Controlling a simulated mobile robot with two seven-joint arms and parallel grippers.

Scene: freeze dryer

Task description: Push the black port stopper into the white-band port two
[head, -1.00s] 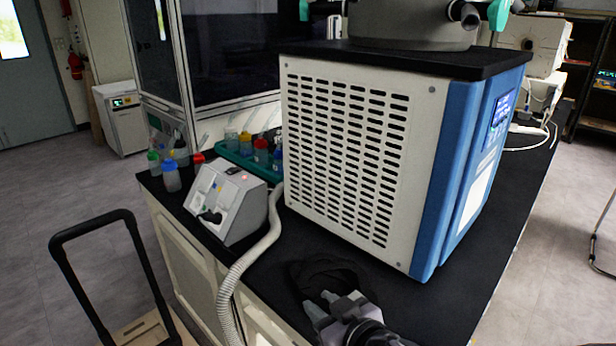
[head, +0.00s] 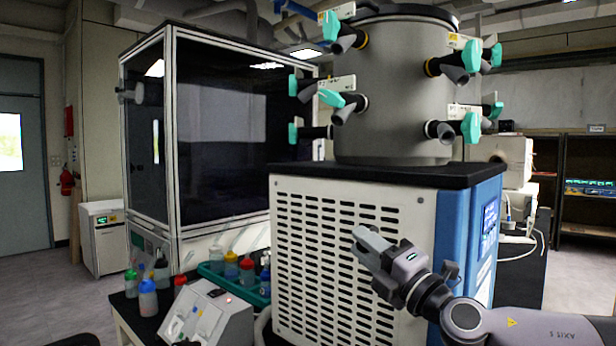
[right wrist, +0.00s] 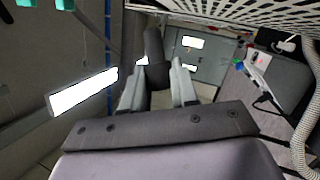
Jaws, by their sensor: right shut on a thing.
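My right gripper (head: 362,244) is raised in front of the vented front panel of the freeze dryer, below the grey drum (head: 392,115). In the right wrist view, its fingers (right wrist: 158,85) are closed around a dark cylindrical piece, the black port stopper (right wrist: 154,48). The stopper is hard to make out in the head view. The drum carries several ports with teal handles. A lower port with a pale ring (head: 438,130) faces forward on the right; another port (head: 345,110) is at the lower left. I cannot tell which is port two. My left gripper is not in view.
A glass-fronted cabinet (head: 215,120) stands behind. The air in front of the drum is clear.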

